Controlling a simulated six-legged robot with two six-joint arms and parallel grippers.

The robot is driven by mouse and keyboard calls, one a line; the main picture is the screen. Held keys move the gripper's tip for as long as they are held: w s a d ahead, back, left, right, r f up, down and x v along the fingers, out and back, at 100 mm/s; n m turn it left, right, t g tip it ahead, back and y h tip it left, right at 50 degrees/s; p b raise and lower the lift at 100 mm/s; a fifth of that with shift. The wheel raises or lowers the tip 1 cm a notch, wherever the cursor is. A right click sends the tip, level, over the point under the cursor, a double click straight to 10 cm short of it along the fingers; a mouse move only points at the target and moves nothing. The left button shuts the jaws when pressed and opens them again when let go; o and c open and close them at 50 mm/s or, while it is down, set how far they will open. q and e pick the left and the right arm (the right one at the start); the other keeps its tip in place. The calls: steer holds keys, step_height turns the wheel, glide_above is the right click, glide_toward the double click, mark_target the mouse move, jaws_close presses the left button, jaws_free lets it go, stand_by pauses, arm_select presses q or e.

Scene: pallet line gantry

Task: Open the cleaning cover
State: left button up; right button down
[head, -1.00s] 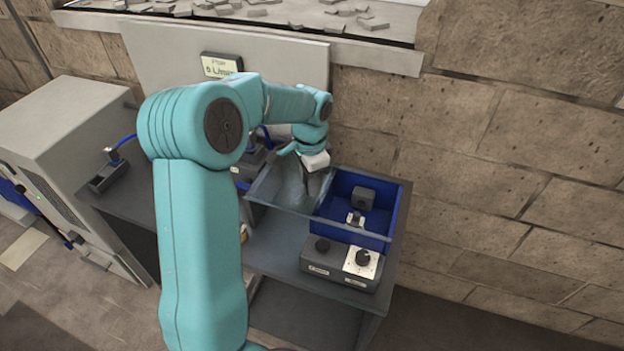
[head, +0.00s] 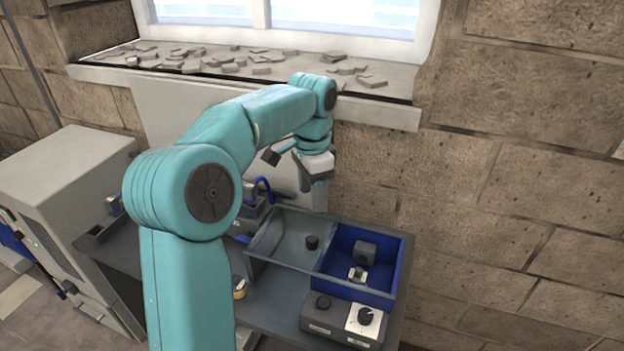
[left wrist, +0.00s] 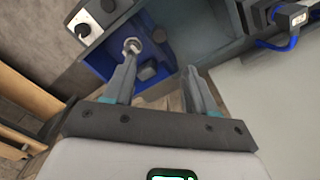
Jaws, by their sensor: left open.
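A clear grey cover panel (head: 288,247) with a small black knob (head: 312,242) lies over the left part of a bin. The blue right compartment (head: 388,278) is uncovered; a dark block (head: 364,252) and a small metal fitting (head: 357,275) are inside. My left gripper (head: 314,190) is above and behind the knob, apart from it. In the left wrist view its two fingers (left wrist: 158,85) are spread with nothing between them, and the blue compartment (left wrist: 105,62) shows beyond. My right gripper is not in view.
A control box (head: 318,318) with a black knob and white dial stands in front of the bin. A roll (head: 239,288) lies to its left. A device with a blue cable (head: 264,187) sits behind. A stone wall (head: 500,200) rises at the right.

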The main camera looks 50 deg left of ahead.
arm_select(q)
step_height(320, 180, up, 3)
steer(key=shift+f, duration=0.1)
stand_by(0.3)
steer(key=shift+s+f, duration=0.1)
stand_by(0.3)
